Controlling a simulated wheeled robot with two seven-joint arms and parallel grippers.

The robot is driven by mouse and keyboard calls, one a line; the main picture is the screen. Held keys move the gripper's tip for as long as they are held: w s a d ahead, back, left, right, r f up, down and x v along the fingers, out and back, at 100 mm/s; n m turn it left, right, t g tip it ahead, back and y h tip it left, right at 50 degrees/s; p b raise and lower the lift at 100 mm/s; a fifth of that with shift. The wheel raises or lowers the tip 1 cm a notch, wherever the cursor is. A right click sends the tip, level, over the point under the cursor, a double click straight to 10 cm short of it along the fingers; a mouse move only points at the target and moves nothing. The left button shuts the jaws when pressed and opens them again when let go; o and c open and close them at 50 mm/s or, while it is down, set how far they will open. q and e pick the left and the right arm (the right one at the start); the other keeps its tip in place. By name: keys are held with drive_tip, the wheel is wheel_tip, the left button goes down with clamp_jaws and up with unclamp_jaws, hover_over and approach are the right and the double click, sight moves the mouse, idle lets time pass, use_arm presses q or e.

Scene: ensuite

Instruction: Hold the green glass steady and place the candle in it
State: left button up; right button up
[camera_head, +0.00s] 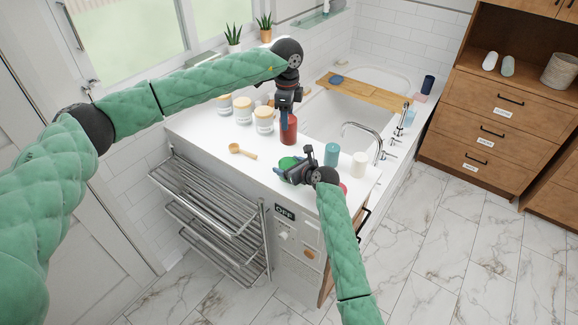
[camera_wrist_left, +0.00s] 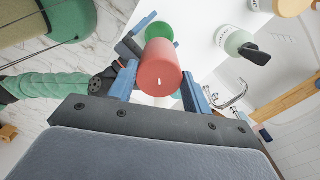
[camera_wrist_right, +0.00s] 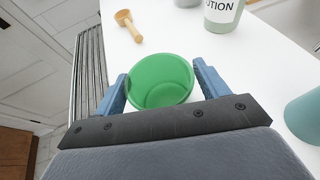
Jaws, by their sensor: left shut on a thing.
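The red candle (camera_head: 290,133) is held by my left gripper (camera_head: 286,112) over the white counter. In the left wrist view the candle (camera_wrist_left: 160,66) sits between both fingers, its round end facing the camera. The green glass (camera_head: 287,163) stands on the counter at my right gripper (camera_head: 297,170), nearer the front than the candle. In the right wrist view the empty glass (camera_wrist_right: 160,82) lies between the two fingers, close to both; I cannot tell whether they press on it. Part of the glass (camera_wrist_left: 159,27) shows beyond the candle in the left wrist view.
A teal cylinder (camera_head: 332,154) and a white cylinder (camera_head: 359,165) stand right of the glass. A wooden scoop (camera_head: 242,151) lies to its left. Several labelled jars (camera_head: 264,119) stand behind. A bathtub with a faucet (camera_head: 367,137) adjoins the counter; a towel rack (camera_head: 215,215) is at its left side.

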sight(287, 144)
drive_tip(key=c, duration=0.7)
use_arm(q)
drive_tip(key=shift+f, duration=5.75)
drive_tip(key=o, duration=1.4)
drive_tip(key=shift+o, duration=0.2)
wheel_tip(287, 144, up, 12)
use_arm(e)
drive_tip(key=o, duration=1.1)
